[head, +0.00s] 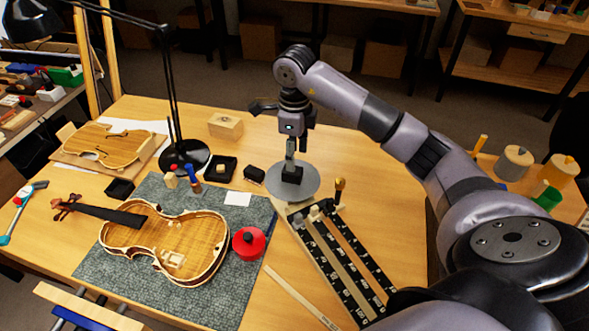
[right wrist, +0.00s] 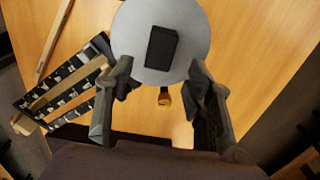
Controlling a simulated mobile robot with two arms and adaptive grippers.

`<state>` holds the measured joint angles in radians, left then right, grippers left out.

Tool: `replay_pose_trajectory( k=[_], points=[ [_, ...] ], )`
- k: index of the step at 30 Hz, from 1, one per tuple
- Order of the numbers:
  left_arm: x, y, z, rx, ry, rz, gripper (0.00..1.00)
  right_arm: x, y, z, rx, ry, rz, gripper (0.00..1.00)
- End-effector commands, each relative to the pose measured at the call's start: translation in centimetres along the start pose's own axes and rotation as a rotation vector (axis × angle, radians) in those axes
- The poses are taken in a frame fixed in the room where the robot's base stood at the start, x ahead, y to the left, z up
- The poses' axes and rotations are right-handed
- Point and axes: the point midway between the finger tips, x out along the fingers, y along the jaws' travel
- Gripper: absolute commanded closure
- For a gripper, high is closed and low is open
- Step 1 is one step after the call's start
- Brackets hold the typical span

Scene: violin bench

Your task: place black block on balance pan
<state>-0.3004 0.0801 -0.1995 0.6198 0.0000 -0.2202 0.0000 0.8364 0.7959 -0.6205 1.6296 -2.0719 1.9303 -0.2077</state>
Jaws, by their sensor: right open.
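The black block (head: 292,174) rests on the round grey balance pan (head: 306,190). In the right wrist view the block (right wrist: 161,48) lies near the middle of the pan (right wrist: 190,30), inside its rim. My right gripper (head: 291,156) is over the pan, just above the block. In the right wrist view its two fingers (right wrist: 160,72) are spread wide, with nothing held between them. The block shows beyond the fingertips. In the head view, the gripper partly covers the block's top. My left gripper is not in view.
A marked black-and-wood beam frame (head: 335,262) with a brass knob (head: 340,184) stands beside the pan. Another small black item (head: 254,174) lies left of it. An open violin body (head: 165,245) and red round container (head: 249,243) are on the mat (head: 105,268). A lamp (head: 184,157) stands behind.

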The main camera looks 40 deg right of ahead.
Motion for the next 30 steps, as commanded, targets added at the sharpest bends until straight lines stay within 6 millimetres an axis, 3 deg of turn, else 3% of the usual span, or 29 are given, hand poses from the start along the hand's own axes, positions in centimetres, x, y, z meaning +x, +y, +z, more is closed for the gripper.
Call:
replay_pose_trajectory(
  k=[6, 9, 30],
  points=[
    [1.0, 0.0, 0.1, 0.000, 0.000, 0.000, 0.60, -4.3, -0.1, 0.0, 0.000, -0.001, -0.003, 0.52],
    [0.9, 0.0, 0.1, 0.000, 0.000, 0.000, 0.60, -5.2, -0.1, 0.0, 0.000, 0.000, -0.002, 0.52],
    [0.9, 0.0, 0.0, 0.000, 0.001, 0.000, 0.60, -5.9, 0.0, 0.0, 0.000, 0.000, 0.001, 0.52]
  ],
)
